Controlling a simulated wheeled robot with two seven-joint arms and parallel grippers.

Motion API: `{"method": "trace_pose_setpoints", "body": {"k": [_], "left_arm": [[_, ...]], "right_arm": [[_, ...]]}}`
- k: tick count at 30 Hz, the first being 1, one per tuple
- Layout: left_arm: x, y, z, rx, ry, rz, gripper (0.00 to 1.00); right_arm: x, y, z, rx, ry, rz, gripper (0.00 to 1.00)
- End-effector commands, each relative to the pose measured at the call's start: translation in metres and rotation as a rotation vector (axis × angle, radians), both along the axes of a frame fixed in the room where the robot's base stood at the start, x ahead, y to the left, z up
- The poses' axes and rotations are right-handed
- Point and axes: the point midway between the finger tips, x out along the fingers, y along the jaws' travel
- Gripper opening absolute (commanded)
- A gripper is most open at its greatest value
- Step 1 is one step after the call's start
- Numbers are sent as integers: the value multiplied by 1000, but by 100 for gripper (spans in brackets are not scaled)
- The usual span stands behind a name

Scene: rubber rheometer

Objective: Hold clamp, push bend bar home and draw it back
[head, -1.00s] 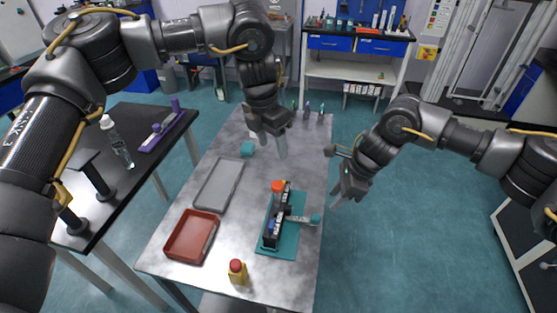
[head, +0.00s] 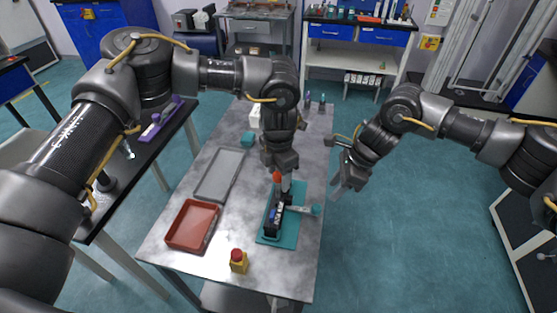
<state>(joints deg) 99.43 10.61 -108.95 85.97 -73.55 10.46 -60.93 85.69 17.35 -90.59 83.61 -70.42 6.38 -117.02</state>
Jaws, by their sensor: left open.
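The clamp fixture (head: 272,221) stands on a teal base plate (head: 292,238) near the table's right edge. It has dark upright blocks and an orange-red knob (head: 277,177) on top. A light bar with a teal end knob (head: 315,210), which looks like the bend bar, sticks out to the right of the fixture. My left gripper (head: 284,178) is open, pointing down right over the fixture and hiding part of its far end. Whether it touches the fixture I cannot tell. My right gripper (head: 340,191) hangs off the table's right edge, apart from the bar; its jaw opening is unclear.
A red tray (head: 168,238) and a grey tray (head: 198,190) lie left of the fixture. A yellow block with a red button (head: 238,262) stands at the front. A small teal block (head: 247,139) sits farther back. The floor right of the table is clear.

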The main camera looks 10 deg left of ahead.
Motion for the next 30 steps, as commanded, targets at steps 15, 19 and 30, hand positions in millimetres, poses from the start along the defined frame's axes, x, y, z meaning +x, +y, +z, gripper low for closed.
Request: {"method": "trace_pose_setpoints", "body": {"k": [15,19,30], "left_arm": [[0,0,-26,-1,0,0,55],[0,0,-26,-1,0,0,47],[0,0,-26,-1,0,1,0]], "right_arm": [[0,0,0,0,0,0,36],[0,0,0,0,0,0,36],[0,0,0,0,0,0,36]]}}
